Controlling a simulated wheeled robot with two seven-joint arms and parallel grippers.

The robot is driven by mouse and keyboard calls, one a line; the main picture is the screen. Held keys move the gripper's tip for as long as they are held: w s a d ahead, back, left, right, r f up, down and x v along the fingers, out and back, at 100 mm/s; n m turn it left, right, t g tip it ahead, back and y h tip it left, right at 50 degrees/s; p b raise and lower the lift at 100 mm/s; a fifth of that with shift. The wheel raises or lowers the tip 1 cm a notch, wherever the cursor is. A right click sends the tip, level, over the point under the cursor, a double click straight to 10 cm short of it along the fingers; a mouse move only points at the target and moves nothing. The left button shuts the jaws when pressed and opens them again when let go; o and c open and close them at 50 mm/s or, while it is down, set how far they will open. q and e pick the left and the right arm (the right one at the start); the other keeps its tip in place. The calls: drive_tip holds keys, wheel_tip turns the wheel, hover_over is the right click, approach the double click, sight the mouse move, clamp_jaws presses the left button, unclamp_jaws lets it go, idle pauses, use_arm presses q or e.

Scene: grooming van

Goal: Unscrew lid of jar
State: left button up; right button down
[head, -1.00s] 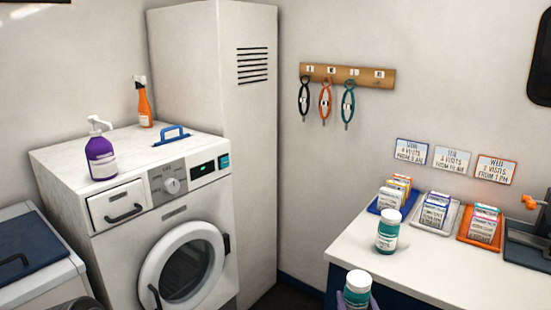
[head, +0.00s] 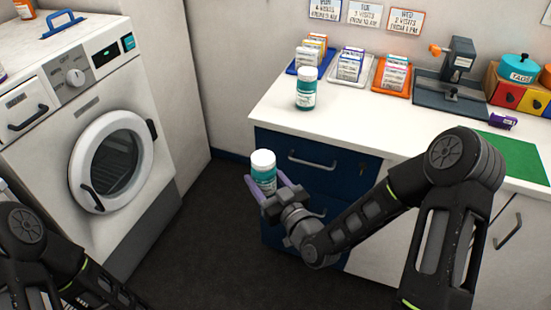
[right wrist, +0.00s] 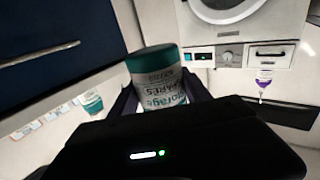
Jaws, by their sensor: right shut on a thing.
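A teal jar with a white lid (head: 263,168) is held upright in my right gripper (head: 267,185), in the air in front of the blue drawers. The gripper's two fingers are shut around the jar's lower body. The lid is on the jar and stands clear above the fingers. In the right wrist view the held jar (right wrist: 160,80) sits between the fingers, its label partly visible and one end hidden behind the gripper body. A similar teal jar with a white lid (head: 306,90) stands on the counter. My left arm shows at lower left, but its gripper is out of view.
The white counter (head: 285,115) holds card trays in blue, white (head: 350,70) and orange, a dark clamp-like device (head: 455,75) and a green mat (head: 508,152). Blue drawers (head: 310,160) stand below it. A washing machine (head: 80,125) is at left. Open floor lies between.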

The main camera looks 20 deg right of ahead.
drive_tip(key=s+a+f+n+g+y, duration=0.3)
drive_tip(key=s+a+y, duration=0.3)
drive_tip(key=a, duration=0.3)
drive_tip(key=shift+s+a+f+n+g+y, duration=0.3)
drive_tip(key=shift+f+n, duration=0.25)
drive_tip(key=shift+n, duration=0.35)
drive_tip(key=shift+w+d, duration=0.1)
